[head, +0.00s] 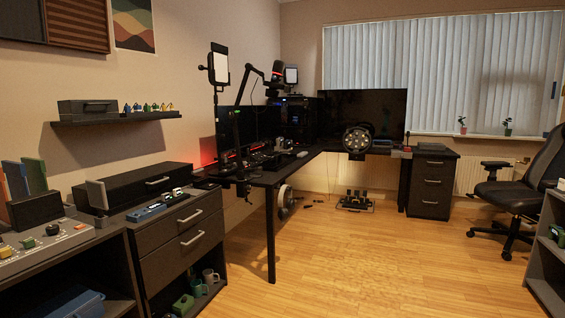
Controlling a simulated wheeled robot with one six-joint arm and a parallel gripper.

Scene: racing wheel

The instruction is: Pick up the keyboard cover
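I cannot make out a keyboard cover for certain. Dark items that look like a keyboard (262,158) lie on the black L-shaped desk (262,180), below the monitors. They are small and dark, so I cannot tell whether a cover lies on them. My gripper does not show in the head view.
Drawer cabinets and shelves (180,235) line the left wall. A racing wheel (357,140) sits on the desk's far part, with pedals (356,201) on the floor below. An office chair (525,180) stands at right. The wooden floor (400,265) in the middle is clear.

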